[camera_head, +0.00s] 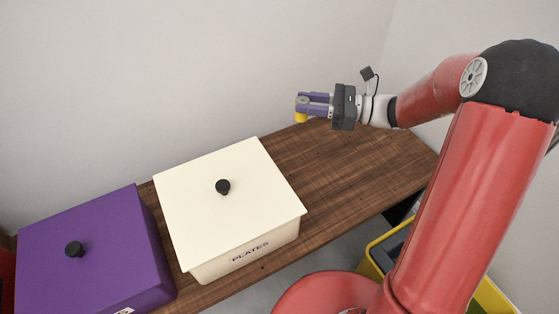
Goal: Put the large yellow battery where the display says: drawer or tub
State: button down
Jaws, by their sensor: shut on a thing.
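My gripper (303,102) has purple fingers. It is shut on the large yellow battery (300,117), which shows as a short yellow body below the fingers with a greyish top between them. The fingers hide much of the battery. In the picture it lies over the back edge of the wooden table, and it seems to be held above the top. No display and no drawer can be made out in this view. No container here is clearly marked as the tub.
A cream lidded box (275,172) marked PLATES and a purple lidded box (110,225) stand on the wooden table (335,165), both closed with black knobs. The table's right part is clear. A yellow-rimmed bin (377,250) stands below the front edge, partly behind my arm.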

notch_tip(320, 180, down, 19)
jog(key=shift+f+b, duration=0.15)
jog(key=shift+b, duration=0.75)
jog(key=shift+f, duration=0.15)
jog(key=c, duration=1.1)
grip_release()
